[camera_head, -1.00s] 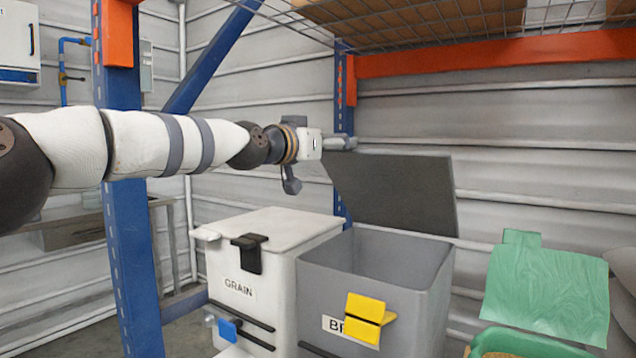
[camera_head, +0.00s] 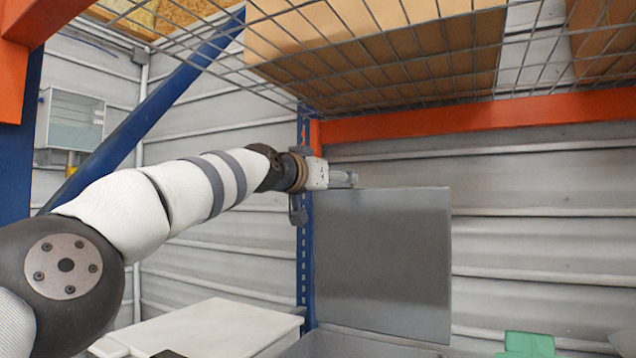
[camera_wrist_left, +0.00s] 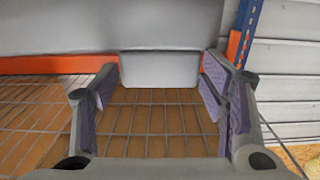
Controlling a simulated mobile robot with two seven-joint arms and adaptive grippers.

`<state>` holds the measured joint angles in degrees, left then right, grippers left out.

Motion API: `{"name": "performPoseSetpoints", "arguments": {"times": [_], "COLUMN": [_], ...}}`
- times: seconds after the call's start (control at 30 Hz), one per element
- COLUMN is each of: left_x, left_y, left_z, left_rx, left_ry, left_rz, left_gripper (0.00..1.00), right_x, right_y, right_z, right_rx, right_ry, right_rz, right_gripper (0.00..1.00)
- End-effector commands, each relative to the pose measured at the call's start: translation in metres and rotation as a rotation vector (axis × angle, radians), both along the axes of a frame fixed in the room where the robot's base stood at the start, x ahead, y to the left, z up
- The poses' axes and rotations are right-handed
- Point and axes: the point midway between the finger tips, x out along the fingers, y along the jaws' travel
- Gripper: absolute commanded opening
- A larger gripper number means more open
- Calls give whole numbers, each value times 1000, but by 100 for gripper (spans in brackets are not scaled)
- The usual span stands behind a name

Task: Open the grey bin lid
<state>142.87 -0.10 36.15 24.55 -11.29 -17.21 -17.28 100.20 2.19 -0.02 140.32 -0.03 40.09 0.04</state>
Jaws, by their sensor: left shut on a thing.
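The grey bin lid (camera_head: 382,268) stands open and close to upright above the grey bin (camera_head: 360,346), whose top rim only just shows at the bottom of the head view. My left gripper (camera_head: 345,180) is at the lid's upper left edge. In the left wrist view the lid (camera_wrist_left: 150,22) fills the top, and its grey tab (camera_wrist_left: 158,68) sits between the two fingers of my left gripper (camera_wrist_left: 160,88). My left gripper is shut on the lid there. The inside of the bin is out of view. My right gripper is not in view.
A white bin's lid (camera_head: 215,328) lies left of the grey bin. A blue post (camera_head: 304,230) stands left of the lid. A green thing (camera_head: 528,344) is at lower right.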

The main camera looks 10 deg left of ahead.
Motion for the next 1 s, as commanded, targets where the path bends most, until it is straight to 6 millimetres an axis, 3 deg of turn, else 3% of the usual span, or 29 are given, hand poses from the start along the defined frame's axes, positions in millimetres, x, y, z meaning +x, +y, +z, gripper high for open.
{"name": "performPoseSetpoints", "arguments": {"times": [0.53, 0.57, 0.63, 1.0], "left_x": [-3, -3, -3, -2], "left_y": [-3, -3, -3, -2], "left_z": [10, 10, 10, 5], "left_rx": [-4, -4, -3, -1], "left_ry": [-19, -19, -17, -8], "left_rz": [5, 5, 5, 4], "left_gripper": [15, 72, 87, 87], "right_x": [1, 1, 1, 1], "right_y": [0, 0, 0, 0], "right_z": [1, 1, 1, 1], "right_rx": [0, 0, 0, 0], "right_ry": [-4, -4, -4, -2], "right_rz": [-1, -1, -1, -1], "right_gripper": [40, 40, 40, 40]}}
